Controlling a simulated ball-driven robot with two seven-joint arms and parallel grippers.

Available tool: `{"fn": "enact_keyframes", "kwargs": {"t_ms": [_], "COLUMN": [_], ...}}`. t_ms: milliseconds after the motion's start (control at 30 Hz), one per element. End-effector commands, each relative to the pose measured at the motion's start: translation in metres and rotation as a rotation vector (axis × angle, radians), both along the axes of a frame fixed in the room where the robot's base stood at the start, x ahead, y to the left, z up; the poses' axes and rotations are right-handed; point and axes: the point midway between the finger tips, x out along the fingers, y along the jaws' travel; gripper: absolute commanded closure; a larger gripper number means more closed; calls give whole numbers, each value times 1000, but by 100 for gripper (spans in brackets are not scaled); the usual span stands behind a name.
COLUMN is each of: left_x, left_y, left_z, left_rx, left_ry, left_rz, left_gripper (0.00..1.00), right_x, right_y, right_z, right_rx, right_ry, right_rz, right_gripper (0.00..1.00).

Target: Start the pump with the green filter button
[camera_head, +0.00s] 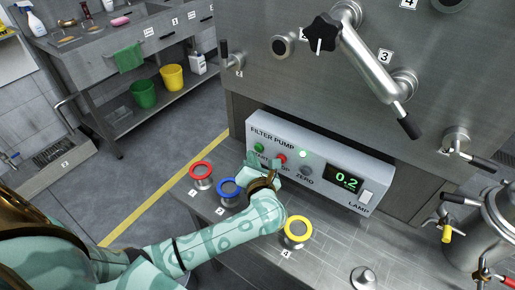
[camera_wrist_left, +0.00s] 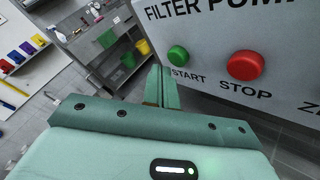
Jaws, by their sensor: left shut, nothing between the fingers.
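The filter pump panel (camera_head: 320,168) is a light grey box on the front of the steel vessel. Its green START button (camera_head: 259,148) is at the left end, with the red STOP button (camera_head: 281,159) to its right. In the wrist view the green button (camera_wrist_left: 178,55) and red button (camera_wrist_left: 246,65) show large and unobstructed. My left gripper (camera_head: 262,165) is shut and empty, just in front of the panel, partly covering the labels. In the wrist view its fingertips (camera_wrist_left: 164,72) are just below and left of the green button; whether they touch the panel I cannot tell.
The display (camera_head: 344,180) reads 0.2, and a small green light (camera_head: 303,154) glows. Red (camera_head: 201,169), blue (camera_head: 229,187) and yellow (camera_head: 297,228) ringed fittings stand on the steel bench below the panel. A pipe with a black handle (camera_head: 410,124) hangs above right.

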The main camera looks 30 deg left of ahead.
Motion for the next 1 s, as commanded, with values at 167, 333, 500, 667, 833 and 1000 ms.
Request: {"fn": "enact_keyframes", "kwargs": {"t_ms": [167,333,500,667,833,1000], "left_x": [-8,-25,-41,-49,-50,-50], "left_y": [1,2,3,4,4,4], "left_z": [1,2,2,1,0,0], "left_rx": [0,1,1,0,0,0], "left_ry": [2,1,1,1,0,0], "left_rz": [0,0,0,1,0,0], "left_gripper": [100,100,100,100,100,100], "right_x": [1,3,5,5,5,5], "right_y": [1,1,1,1,1,1], "right_z": [5,13,20,22,22,22], "right_rx": [1,2,2,1,2,2], "right_ry": [-3,-8,-11,-13,-12,-12], "right_rz": [0,-1,-1,0,0,0], "right_gripper": [62,62,62,62,62,62]}}
